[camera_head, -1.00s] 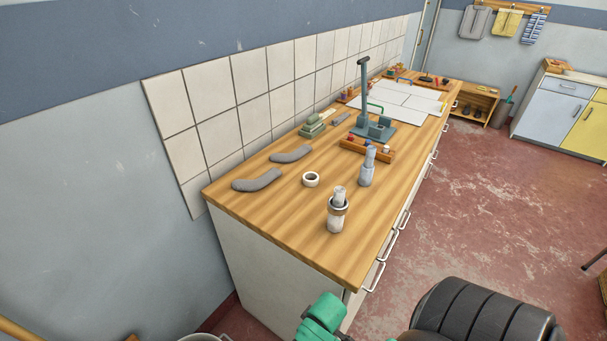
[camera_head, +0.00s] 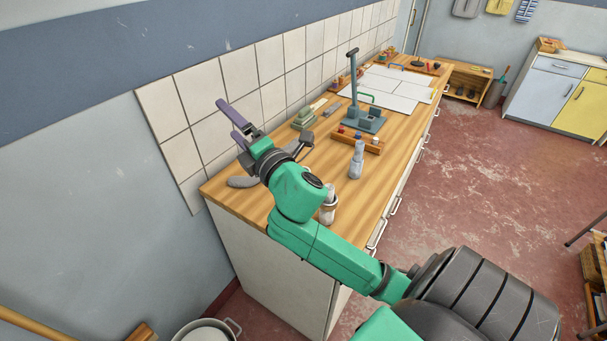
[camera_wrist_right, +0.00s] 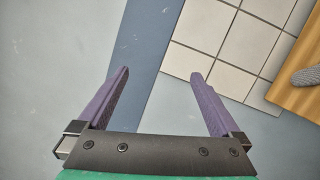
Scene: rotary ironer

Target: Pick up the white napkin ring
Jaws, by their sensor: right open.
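The white napkin ring does not show now; my right arm covers the part of the wooden worktop (camera_head: 400,150) where it lay. My right gripper (camera_head: 229,119) has two purple fingers, raised above the worktop's near left end, in front of the wall tiles. In the right wrist view the gripper (camera_wrist_right: 161,74) is open and empty, with wall and tiles between and beyond its fingers. My left gripper is not in view.
A pale rolled item (camera_head: 328,212) stands partly behind my right arm. A grey-white upright item (camera_head: 357,160) stands beyond it. A curved grey piece (camera_head: 241,182) lies by the left edge. A stand (camera_head: 353,85) rises farther back.

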